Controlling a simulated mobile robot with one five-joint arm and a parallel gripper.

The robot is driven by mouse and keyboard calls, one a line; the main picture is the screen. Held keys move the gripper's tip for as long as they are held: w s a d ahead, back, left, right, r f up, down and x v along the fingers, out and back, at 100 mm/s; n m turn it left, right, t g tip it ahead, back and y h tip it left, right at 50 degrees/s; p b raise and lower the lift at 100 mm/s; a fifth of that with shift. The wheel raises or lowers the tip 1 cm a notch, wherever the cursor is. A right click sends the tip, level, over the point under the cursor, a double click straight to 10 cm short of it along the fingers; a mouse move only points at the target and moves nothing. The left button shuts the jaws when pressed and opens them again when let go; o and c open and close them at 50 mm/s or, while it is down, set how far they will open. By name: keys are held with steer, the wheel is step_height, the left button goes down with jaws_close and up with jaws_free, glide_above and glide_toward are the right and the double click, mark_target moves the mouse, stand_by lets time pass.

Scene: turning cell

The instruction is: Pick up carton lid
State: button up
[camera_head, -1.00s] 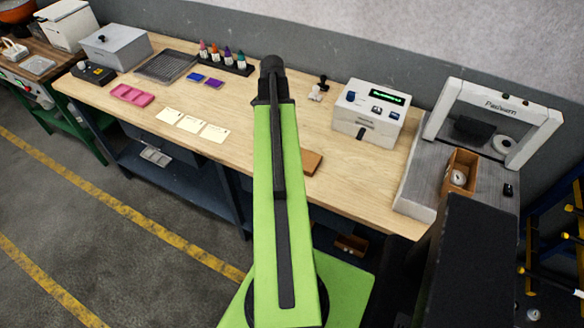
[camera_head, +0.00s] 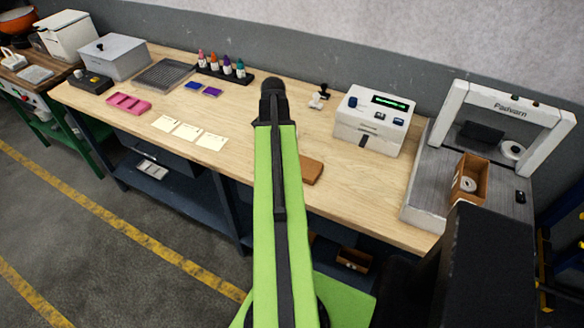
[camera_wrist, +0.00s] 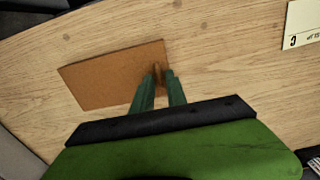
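The carton lid appears to be the flat brown panel (camera_wrist: 105,76) lying on the wooden bench in the wrist view. It also shows in the head view (camera_head: 313,170), partly hidden behind my green arm. A small upright brown tab (camera_wrist: 157,73) stands at its right edge. My gripper (camera_wrist: 160,78) has its two green fingers at this edge, one on each side of the tab, with a gap between them. I cannot tell whether the tips touch the tab. In the head view the fingers are hidden. An open brown carton (camera_head: 470,178) holds a pale round part.
The carton stands on a grey machine bed (camera_head: 428,185) at the right. A white device (camera_head: 370,122) stands behind the lid. Pale cards (camera_head: 187,131), a pink tray (camera_head: 128,103) and several small bottles (camera_head: 226,66) lie farther left. The bench's front middle (camera_head: 365,195) is clear.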

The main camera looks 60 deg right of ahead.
jaws_close()
